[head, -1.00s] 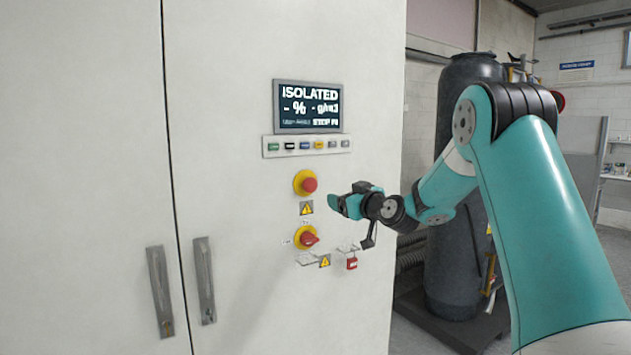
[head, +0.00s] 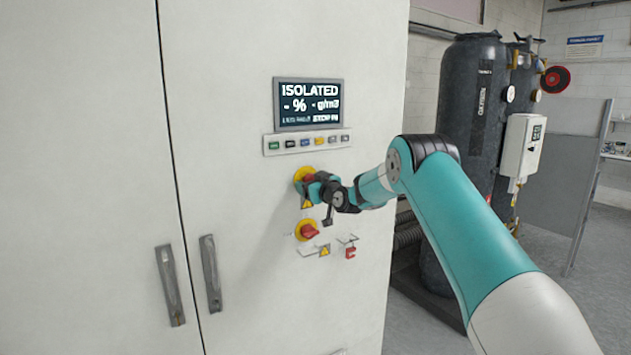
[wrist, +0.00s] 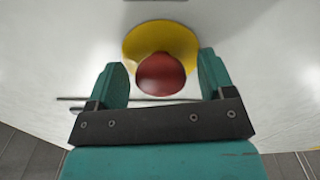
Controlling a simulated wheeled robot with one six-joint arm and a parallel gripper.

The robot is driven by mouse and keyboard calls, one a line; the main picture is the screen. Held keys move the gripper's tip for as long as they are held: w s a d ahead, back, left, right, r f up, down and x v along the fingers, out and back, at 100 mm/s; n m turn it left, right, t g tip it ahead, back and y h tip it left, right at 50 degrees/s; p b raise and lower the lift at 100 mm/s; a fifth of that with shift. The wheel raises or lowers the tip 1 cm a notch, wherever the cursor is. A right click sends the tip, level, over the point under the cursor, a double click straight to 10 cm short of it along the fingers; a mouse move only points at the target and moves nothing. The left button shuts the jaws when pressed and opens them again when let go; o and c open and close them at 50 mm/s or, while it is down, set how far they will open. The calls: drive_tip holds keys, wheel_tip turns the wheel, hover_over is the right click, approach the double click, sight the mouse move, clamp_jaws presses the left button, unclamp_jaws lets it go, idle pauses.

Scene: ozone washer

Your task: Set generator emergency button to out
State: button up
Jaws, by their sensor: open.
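The emergency button has a red mushroom head (wrist: 160,74) on a round yellow backing (wrist: 160,40). In the head view the button (head: 308,177) is on the cabinet front below the display, partly hidden by my gripper (head: 314,188). In the wrist view my gripper (wrist: 164,85) is open, with one teal finger on each side of the red head. A gap shows beside each finger. I cannot tell how far the head sticks out. The display (head: 308,104) reads "ISOLATED".
Below the button is a red rotary switch (head: 309,231) on a yellow plate, with a red padlock (head: 350,253) to its right. A row of small buttons (head: 306,142) runs under the display. Door handles (head: 211,273) are at lower left. Dark tanks (head: 465,130) stand right of the cabinet.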

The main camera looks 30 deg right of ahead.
drive_tip(key=c, duration=1.3)
drive_tip(key=shift+s+f+b, duration=0.15)
drive_tip(key=shift+f+b, duration=0.05)
drive_tip(key=shift+b, duration=0.65)
drive_tip(key=shift+s+r+b, duration=0.2)
drive_tip(key=shift+s+b, duration=0.25)
drive_tip(key=shift+b, duration=0.55)
drive_tip(key=o, duration=1.3)
